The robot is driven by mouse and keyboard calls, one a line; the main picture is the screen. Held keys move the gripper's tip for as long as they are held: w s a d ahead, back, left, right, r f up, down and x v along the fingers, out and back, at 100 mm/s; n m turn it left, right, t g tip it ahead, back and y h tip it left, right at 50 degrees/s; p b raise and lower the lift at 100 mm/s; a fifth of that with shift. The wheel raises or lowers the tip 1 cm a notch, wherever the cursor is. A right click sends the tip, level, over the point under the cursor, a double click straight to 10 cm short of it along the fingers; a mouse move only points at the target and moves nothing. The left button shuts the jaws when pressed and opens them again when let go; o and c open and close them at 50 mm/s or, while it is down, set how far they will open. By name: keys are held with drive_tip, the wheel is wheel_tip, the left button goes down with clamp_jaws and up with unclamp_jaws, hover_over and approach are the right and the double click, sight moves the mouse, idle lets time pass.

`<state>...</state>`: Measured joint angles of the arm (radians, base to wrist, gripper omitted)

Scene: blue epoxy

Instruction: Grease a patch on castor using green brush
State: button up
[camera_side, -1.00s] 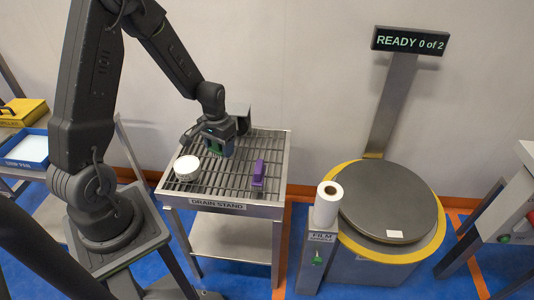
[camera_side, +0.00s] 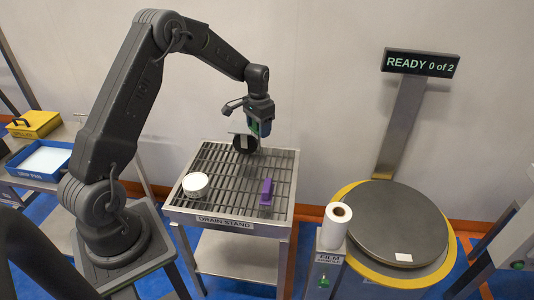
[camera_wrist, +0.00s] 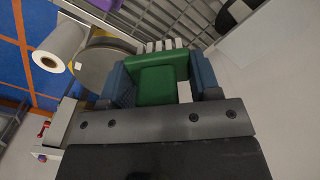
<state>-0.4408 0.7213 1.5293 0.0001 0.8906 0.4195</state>
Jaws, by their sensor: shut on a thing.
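My gripper (camera_side: 260,128) is shut on the green brush (camera_wrist: 158,88), whose block sits between the blue fingers in the wrist view. Its pale bristles show past the block's far end. In the side view my gripper is raised above the rear right of the drain stand (camera_side: 228,221). A dark, round, wheel-like thing with a grey plate, which looks like the castor (camera_side: 244,144), is at the stand's back, close beside my gripper. It shows partly at the wrist view's top edge (camera_wrist: 230,16). I cannot tell whether the bristles touch it. No grease patch is discernible.
A white round tub (camera_side: 195,185) and a purple brush (camera_side: 266,193) are on the stand's grate. A film roll (camera_side: 336,224) and a round turntable (camera_side: 388,222) stand to the right; its sign (camera_side: 421,63) reads READY 0 of 2. A blue tray (camera_side: 39,160) is far left.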

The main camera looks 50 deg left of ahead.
approach(241, 127)
drive_tip(key=s+a+r, duration=0.1)
drive_tip(key=s+a, duration=0.1)
drive_tip(key=s, duration=0.1)
drive_tip(key=shift+w+a+f, duration=0.1)
drive_tip(key=shift+f, duration=1.3)
drive_tip(key=shift+a+f, duration=0.1)
drive_tip(key=shift+f, duration=1.3)
drive_tip(key=shift+f, duration=1)
drive_tip(key=shift+w, duration=0.1)
drive_tip(key=shift+w+d+r, duration=0.1)
drive_tip(key=shift+w+d, duration=1.15)
drive_tip(key=shift+d, duration=0.1)
drive_tip(key=shift+w+d, duration=0.4)
drive_tip(key=shift+w, duration=0.35)
drive_tip(key=shift+w+d, duration=0.35)
drive_tip(key=shift+w, duration=0.35)
